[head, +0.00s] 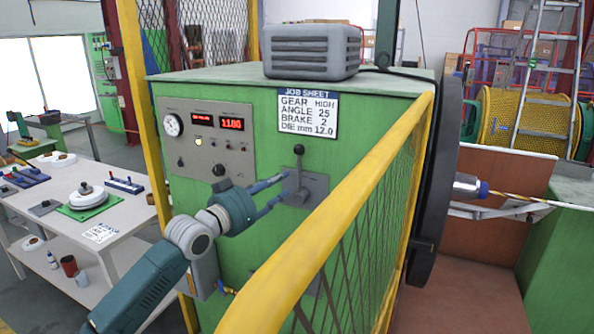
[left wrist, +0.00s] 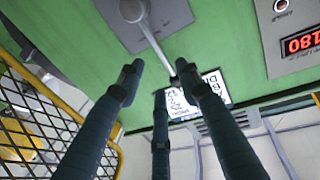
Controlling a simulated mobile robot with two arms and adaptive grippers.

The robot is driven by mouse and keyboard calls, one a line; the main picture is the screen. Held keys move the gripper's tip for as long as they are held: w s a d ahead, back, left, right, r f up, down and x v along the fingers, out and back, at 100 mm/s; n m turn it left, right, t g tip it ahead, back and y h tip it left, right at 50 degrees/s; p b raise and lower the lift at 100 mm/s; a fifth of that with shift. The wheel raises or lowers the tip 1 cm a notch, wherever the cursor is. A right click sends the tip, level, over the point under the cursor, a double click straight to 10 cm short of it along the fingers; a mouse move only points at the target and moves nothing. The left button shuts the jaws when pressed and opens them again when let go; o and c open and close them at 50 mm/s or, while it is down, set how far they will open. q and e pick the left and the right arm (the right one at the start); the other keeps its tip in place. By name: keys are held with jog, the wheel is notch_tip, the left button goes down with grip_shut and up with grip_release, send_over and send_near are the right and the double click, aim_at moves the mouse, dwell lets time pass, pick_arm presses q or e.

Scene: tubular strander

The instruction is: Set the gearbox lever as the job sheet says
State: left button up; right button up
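The gearbox lever (head: 299,165) is a grey shaft with a black knob on a grey plate (head: 316,186) on the green cabinet front. In the head view it points nearly straight up; markings on the plate are not legible. My left gripper (head: 281,189) is open, its fingers just left of the lever. In the left wrist view the lever shaft (left wrist: 155,38) runs between the spread fingertips (left wrist: 157,76), with no clear grip; whether they touch cannot be told. The job sheet (head: 308,113) reads GEAR HIGH, ANGLE 25, BRAKE 2, DIE mm 12.0. My right gripper is out of view.
A yellow-framed mesh guard (head: 345,215) stands close to the right of the lever. A control panel (head: 208,138) with a gauge, knobs and red displays is at left on the cabinet. A white workbench (head: 92,195) stands farther left. A dark wheel (head: 436,180) is beyond the guard.

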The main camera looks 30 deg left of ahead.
aim_at(300, 172)
pick_arm(q)
jog(key=w, duration=0.1)
jog(key=w+p, duration=0.1)
jog(key=w, duration=0.1)
jog(key=w+d, duration=0.1)
jog(key=w, duration=0.1)
jog(key=shift+w+r+p, duration=0.15)
jog(key=shift+w+p, duration=0.05)
jog(key=shift+p, duration=0.1)
jog(key=w, duration=0.3)
jog(key=shift+d+f+p, duration=0.15)
jog(key=shift+f+p, duration=0.05)
jog(key=shift+p, duration=0.15)
jog(key=shift+c, duration=1)
jog(key=c, duration=0.5)
grip_shut()
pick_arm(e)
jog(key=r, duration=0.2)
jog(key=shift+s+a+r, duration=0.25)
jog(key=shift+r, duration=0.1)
